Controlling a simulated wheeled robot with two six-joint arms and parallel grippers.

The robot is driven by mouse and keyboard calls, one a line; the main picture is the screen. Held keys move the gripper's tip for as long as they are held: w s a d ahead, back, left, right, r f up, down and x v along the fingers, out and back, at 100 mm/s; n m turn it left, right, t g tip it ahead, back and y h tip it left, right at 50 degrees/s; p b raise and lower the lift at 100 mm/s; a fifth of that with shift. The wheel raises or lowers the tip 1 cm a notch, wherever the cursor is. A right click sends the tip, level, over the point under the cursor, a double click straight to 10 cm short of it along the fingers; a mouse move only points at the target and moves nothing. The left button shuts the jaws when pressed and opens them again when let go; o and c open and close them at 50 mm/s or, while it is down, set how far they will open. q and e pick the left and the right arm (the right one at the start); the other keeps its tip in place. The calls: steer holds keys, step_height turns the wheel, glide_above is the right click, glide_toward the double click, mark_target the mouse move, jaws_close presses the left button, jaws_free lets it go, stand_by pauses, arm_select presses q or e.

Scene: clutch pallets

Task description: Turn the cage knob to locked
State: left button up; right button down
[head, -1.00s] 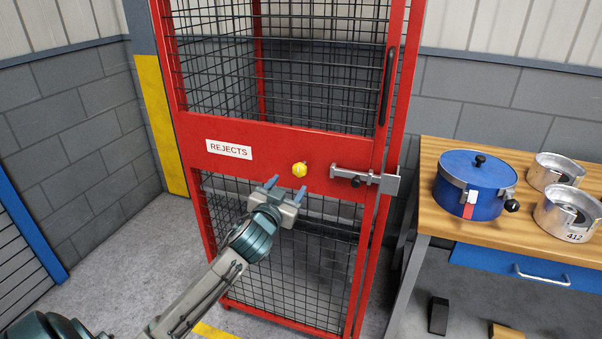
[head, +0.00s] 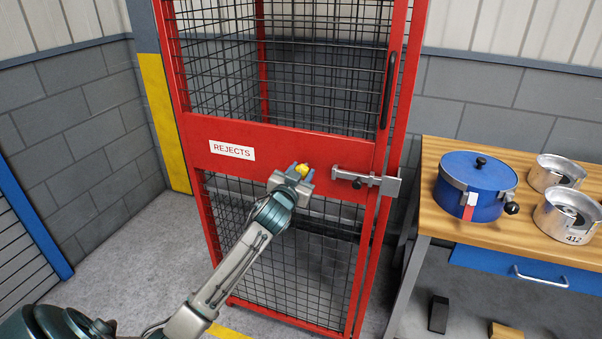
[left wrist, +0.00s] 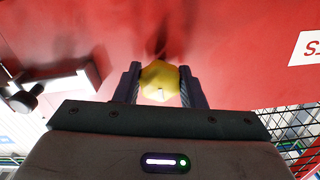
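The yellow cage knob (head: 302,169) sits on the red cross panel of the cage door (head: 270,150), between the REJECTS label and the sliding bolt. My left gripper (head: 299,170) is at the knob with one finger on each side of it. In the left wrist view the knob (left wrist: 160,82) lies between the two fingertips (left wrist: 160,84). The fingers are apart, with narrow gaps beside the knob; firm contact does not show. The knob's pointer or lock marks cannot be made out. My right gripper is not in view.
A metal sliding bolt (head: 366,180) is just right of the knob. A black handle (head: 388,88) is above it. A wooden workbench (head: 434,200) with a blue pot (head: 474,184) and metal pots stands on the right. Floor at left is clear.

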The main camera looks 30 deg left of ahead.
arm_select(q)
steer(key=c, duration=0.3)
steer(key=shift+c, duration=0.2)
